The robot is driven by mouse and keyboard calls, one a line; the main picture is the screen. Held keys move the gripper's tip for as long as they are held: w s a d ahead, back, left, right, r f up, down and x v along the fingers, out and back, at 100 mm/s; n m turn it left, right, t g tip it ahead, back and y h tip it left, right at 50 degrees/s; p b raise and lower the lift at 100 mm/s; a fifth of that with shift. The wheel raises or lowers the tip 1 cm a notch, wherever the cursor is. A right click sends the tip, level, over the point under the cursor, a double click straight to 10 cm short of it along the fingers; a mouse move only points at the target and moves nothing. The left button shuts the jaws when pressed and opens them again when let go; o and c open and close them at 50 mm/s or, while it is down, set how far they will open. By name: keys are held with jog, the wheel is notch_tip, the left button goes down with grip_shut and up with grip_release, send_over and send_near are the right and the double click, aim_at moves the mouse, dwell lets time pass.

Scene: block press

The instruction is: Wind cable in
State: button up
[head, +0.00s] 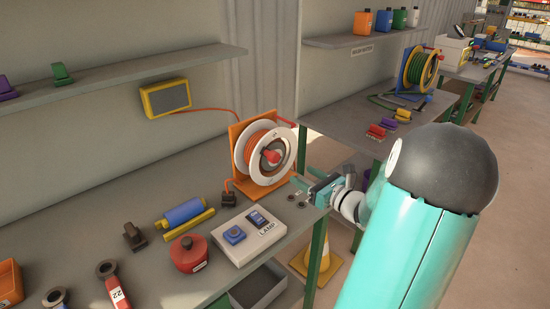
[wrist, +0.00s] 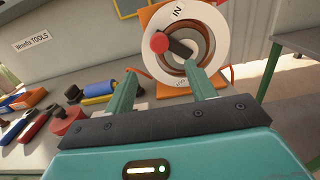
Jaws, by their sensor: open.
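The cable reel (head: 265,152) stands on an orange frame near the bench's right end, with orange cable wound around its drum. It has pale rims and a red crank knob (head: 272,156). In the wrist view the reel (wrist: 207,77) fills the top, marked "IN", and a dark crank arm joins the red knob (wrist: 159,43) to the hub. Orange cable (head: 231,181) runs from the frame down to a dark plug on the bench. My gripper (head: 304,179) is open and empty, in front and right of the reel. Its fingers (wrist: 163,82) point toward the reel, below the knob, apart from it.
A yellow screen box (head: 166,98) hangs on the wall. A second reel (head: 420,70) stands on the farther bench.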

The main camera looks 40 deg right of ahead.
aim_at(277, 158)
jog(key=w, duration=1.4)
jog(key=shift+a, duration=0.2)
grip_shut()
jog(key=shift+d+r, duration=0.1)
jog(key=shift+r, duration=0.05)
jog(key=d+m, duration=0.1)
jog(key=m, duration=0.1)
jog(key=d+r+m, duration=0.1)
jog(key=m, duration=0.1)
jog(key=shift+d+r, duration=0.1)
jog(key=shift+r, duration=0.1)
jog(key=shift+d+r+m, duration=0.2)
jog(key=shift+d+m, duration=0.55)
jog(key=shift+m, duration=0.5)
jog(key=shift+d+r+m, duration=0.15)
jog(key=shift+d+m, duration=0.55)
jog(key=shift+m, duration=0.55)
